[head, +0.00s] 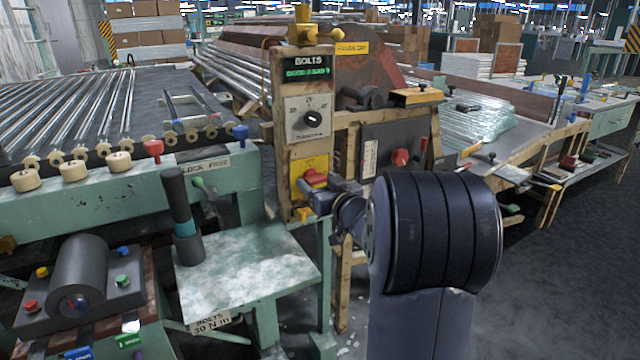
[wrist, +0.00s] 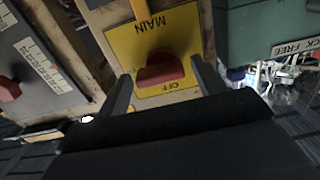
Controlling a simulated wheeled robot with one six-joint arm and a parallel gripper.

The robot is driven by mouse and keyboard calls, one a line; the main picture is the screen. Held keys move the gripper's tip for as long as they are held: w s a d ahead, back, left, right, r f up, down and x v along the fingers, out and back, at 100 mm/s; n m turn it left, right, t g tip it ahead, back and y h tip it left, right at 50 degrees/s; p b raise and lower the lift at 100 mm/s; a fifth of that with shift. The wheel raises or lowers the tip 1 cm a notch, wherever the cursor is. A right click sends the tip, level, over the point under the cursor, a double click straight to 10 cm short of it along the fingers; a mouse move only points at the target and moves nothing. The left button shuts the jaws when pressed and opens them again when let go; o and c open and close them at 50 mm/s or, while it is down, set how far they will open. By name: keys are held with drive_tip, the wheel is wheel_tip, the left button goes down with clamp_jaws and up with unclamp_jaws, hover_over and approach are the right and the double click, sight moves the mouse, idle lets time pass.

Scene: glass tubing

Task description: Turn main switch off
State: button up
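The main switch is a yellow plate (head: 309,163) with a red handle (head: 314,178), low on the tan control post. In the wrist view the plate (wrist: 183,28) reads MAIN and OFF upside down. The red handle (wrist: 160,72) lies crosswise, close to the OFF lettering. My gripper (head: 318,192) is in front of the switch. In the wrist view its fingers (wrist: 160,82) stand apart, one on each side of the red handle, with a small gap showing at each side. I cannot tell how deep the fingertips reach. My arm hides part of the area below the switch.
Above the switch are a black rotary knob (head: 313,118) and a BOLTS display (head: 307,67). A grey panel (head: 378,147) with another red knob (head: 400,157) is at the right. A green bench (head: 245,275) bears a dark upright tool (head: 183,215). A yellow piece (head: 303,214) juts out below the switch.

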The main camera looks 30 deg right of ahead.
drive_tip(key=c, duration=0.8)
drive_tip(key=shift+n, duration=0.4)
drive_tip(key=n+b, duration=0.1)
drive_tip(key=n, duration=0.2)
drive_tip(key=shift+n+b, duration=0.4)
drive_tip(key=n+b, duration=0.2)
drive_tip(key=n, duration=0.2)
drive_tip(key=shift+a+n, duration=0.1)
drive_tip(key=shift+n, duration=0.2)
drive_tip(key=n+b, duration=0.2)
drive_tip(key=n, duration=0.2)
drive_tip(key=n+b, duration=0.2)
drive_tip(key=n, duration=0.2)
drive_tip(key=shift+a, duration=0.1)
drive_tip(key=shift+n, duration=0.5)
drive_tip(key=o, duration=1)
drive_tip(key=shift+c, duration=0.2)
